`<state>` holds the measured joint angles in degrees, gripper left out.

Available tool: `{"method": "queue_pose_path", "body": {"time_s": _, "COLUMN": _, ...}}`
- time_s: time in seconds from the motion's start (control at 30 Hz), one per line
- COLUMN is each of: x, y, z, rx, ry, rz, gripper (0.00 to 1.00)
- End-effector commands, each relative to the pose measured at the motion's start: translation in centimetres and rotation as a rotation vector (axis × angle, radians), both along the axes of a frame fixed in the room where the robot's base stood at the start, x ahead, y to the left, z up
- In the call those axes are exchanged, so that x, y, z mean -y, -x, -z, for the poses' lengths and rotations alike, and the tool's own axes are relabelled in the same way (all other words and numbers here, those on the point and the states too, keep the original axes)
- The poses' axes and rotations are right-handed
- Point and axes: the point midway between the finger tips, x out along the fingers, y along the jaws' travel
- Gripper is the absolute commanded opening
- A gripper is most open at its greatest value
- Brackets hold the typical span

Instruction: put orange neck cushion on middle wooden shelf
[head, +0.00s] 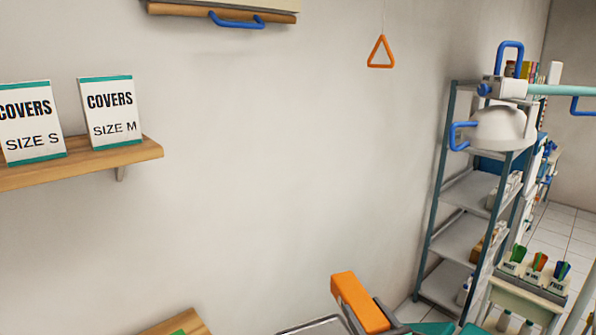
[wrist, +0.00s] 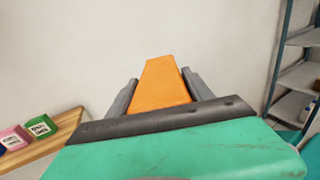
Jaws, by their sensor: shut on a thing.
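The orange neck cushion (head: 358,301) is a plain block at the bottom centre of the head view. It also shows in the wrist view (wrist: 160,84), between the two grey fingers of my gripper (wrist: 161,88). My gripper is shut on the cushion and holds it up in front of the wall, clear of any shelf. A wooden shelf (head: 145,151) at the left of the head view bears two white "COVERS" boxes (head: 110,112). Part of a lower wooden shelf (head: 185,325) shows at the bottom edge, also in the wrist view (wrist: 62,126).
In the wrist view, pink (wrist: 13,138) and green (wrist: 40,128) boxes stand on the lower shelf. An orange triangle handle (head: 381,64) hangs on a cord. The wall between is bare.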

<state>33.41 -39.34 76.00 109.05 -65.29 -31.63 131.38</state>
Motion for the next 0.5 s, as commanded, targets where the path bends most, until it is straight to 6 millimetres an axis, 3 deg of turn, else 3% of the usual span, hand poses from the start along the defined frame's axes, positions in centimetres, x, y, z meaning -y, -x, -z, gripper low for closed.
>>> {"method": "queue_pose_path", "body": {"time_s": 0.03, "x": -0.1, "y": 0.0, "z": -1.5, "rx": -0.001, "ry": -0.001, "rz": 0.000, "gripper": 0.09}}
{"method": "queue_pose_path", "body": {"time_s": 0.2, "x": 0.0, "y": -0.1, "z": -1.4, "rx": -0.001, "ry": 0.000, "rz": 0.005, "gripper": 0.09}}
{"method": "queue_pose_path", "body": {"time_s": 0.37, "x": -0.8, "y": 0.5, "z": -3.2, "rx": 0.000, "ry": 0.000, "rz": 0.000, "gripper": 0.09}}
{"method": "queue_pose_path", "body": {"time_s": 0.5, "x": -0.7, "y": 0.3, "z": -0.1, "rx": -0.010, "ry": -0.005, "rz": -0.004, "gripper": 0.09}}
